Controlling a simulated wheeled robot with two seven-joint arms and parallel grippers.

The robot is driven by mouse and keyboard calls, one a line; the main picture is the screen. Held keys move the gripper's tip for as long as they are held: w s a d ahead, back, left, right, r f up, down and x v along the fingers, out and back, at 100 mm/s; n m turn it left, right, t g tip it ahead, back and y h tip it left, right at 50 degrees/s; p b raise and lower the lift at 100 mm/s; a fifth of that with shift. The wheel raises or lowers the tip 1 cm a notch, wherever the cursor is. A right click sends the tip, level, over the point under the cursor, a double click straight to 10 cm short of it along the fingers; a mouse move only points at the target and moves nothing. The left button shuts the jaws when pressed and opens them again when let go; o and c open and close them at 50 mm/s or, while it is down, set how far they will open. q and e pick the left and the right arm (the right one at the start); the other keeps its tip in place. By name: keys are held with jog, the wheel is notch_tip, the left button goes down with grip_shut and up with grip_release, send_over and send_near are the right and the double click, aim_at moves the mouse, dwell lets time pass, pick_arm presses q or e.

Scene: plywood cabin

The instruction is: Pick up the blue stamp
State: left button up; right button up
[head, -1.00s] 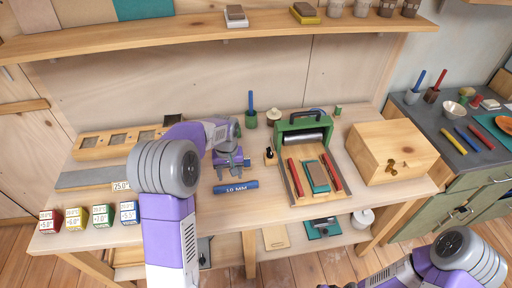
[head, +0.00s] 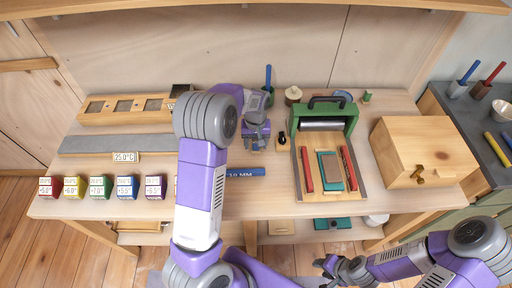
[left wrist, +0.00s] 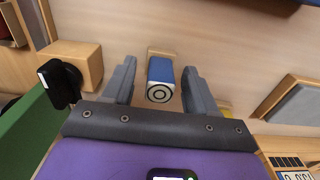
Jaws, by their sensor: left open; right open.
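A blue block with a ringed white end face, which looks like the blue stamp (left wrist: 160,72), shows in the left wrist view. It lies between the two fingers of my left gripper, with gaps on both sides. In the head view my left gripper (head: 257,146) points down over the bench, and I cannot make out the stamp there. My left gripper is open. My right gripper (head: 335,268) is open, low in front of the bench and away from the stamp.
A green press (head: 328,113) stands right of my left gripper, with a small black-knobbed wooden block (head: 283,145) between. A blue bar (head: 250,172) lies at the front. Several labelled cubes (head: 100,187) line the left edge. A wooden box (head: 420,150) stands at the right.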

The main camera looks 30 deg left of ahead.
pick_arm(q)
jog(key=shift+f, duration=0.25)
jog(key=shift+r, duration=0.1)
jog(key=c, duration=1.1)
jog(key=shift+o, duration=0.2)
notch_tip(320, 180, up, 10)
jog(key=p, duration=0.2)
jog(key=shift+p, duration=0.35)
